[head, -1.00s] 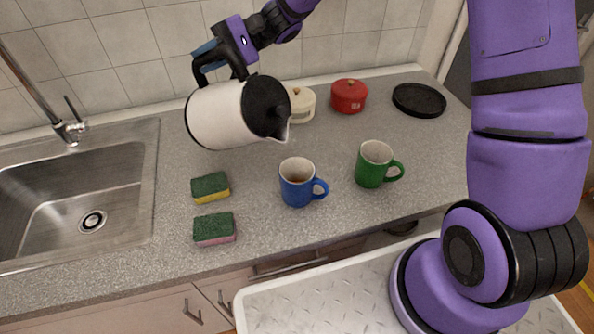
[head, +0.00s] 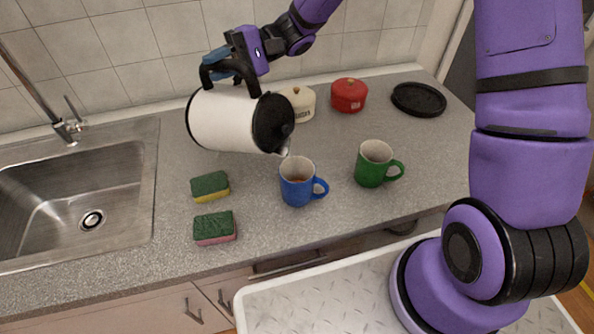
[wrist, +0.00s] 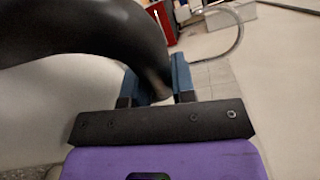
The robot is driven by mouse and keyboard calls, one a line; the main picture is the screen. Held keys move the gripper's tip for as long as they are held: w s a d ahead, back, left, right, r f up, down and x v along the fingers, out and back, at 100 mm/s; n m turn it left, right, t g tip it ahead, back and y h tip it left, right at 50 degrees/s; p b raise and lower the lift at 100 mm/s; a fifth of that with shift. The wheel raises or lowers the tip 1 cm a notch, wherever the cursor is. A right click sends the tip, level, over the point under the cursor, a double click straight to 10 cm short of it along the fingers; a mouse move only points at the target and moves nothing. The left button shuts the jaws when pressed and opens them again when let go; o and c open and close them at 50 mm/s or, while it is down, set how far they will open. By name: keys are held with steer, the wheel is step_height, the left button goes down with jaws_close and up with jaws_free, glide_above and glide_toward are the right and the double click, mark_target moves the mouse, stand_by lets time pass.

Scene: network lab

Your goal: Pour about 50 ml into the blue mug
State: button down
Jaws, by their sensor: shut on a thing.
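The white kettle (head: 222,119) with a black lid and black handle (head: 213,72) hangs in the air, tilted with its spout down to the right. My gripper (head: 222,62) is shut on the handle; the wrist view shows its fingers (wrist: 158,82) around the dark handle (wrist: 95,30). The spout tip is just above the rim of the blue mug (head: 296,189). The mug stands upright on the counter with some brown liquid inside. I cannot make out a stream from the spout.
A green mug (head: 371,167) stands right of the blue mug. Two sponges (head: 210,186) (head: 214,228) lie to its left, near the sink (head: 60,205).

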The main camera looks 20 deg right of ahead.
steer(key=shift+s+d+r+n+y, duration=0.3)
steer(key=shift+s+d+r+n, duration=0.25)
steer(key=shift+s+d, duration=0.3)
steer(key=shift+s+r+p, duration=0.1)
steer(key=shift+s+p, duration=0.05)
steer(key=shift+p, duration=0.2)
stand_by(1.8)
steer(key=shift+w+a+f+m, duration=0.3)
steer(key=shift+w+a+f, duration=0.05)
steer(key=shift+w+a, duration=0.25)
steer(key=shift+w+a+f+m, duration=0.3)
steer(key=shift+w+a, duration=0.2)
steer(key=shift+w, duration=0.1)
steer(key=shift+w+a+r+m+h, duration=0.35)
steer(key=shift+w+a+m+h, duration=0.1)
steer(key=shift+w+a+m, duration=0.15)
steer(key=shift+w+a+r+m+h, duration=0.35)
steer(key=shift+w+a+m+h, duration=0.1)
steer(key=shift+w+m, duration=0.25)
steer(key=shift+w+a, duration=0.1)
